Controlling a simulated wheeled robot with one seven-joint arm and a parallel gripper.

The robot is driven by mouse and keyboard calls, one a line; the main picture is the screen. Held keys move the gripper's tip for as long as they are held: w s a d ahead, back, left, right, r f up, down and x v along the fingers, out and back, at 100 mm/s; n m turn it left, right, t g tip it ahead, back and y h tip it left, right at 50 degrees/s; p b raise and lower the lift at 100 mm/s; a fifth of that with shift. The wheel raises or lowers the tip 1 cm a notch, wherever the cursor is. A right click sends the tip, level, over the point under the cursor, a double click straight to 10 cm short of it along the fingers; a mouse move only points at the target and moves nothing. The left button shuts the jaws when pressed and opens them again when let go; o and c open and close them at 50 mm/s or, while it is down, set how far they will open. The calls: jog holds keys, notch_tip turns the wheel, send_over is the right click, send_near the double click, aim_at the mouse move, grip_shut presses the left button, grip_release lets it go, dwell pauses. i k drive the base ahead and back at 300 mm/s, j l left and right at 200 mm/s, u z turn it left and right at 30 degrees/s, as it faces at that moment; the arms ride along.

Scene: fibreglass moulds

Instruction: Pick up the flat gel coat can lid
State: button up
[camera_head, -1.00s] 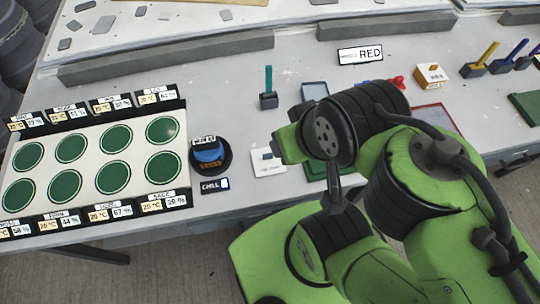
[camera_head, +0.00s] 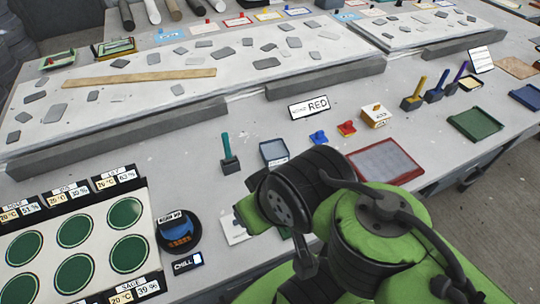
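I cannot single out a gel coat can lid for certain in this view. Flat green discs (camera_head: 74,231) lie in rows on a white panel at the lower left. A round blue item in a black ring (camera_head: 178,230) sits beside that panel. My green and black arm (camera_head: 345,215) is folded in front of the table at the lower middle. It covers part of the tabletop and a white card (camera_head: 234,229). I cannot make out my gripper's fingers.
A red-rimmed tray (camera_head: 385,161), a green tray (camera_head: 475,123) and a white-orange box (camera_head: 375,115) lie to the right. Upright coloured handles (camera_head: 228,155) stand in dark blocks. Long grey bars (camera_head: 115,138) edge white boards with grey pieces.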

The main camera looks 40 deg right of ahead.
aim_at(235, 234)
jog(key=k+l+u, duration=0.1)
jog(key=u, duration=0.35)
jog(key=k+u, duration=0.1)
jog(key=u, duration=0.35)
jog(key=k+u, duration=0.1)
jog(key=u, duration=0.4)
jog(key=k+u, duration=0.15)
jog(key=u, duration=0.3)
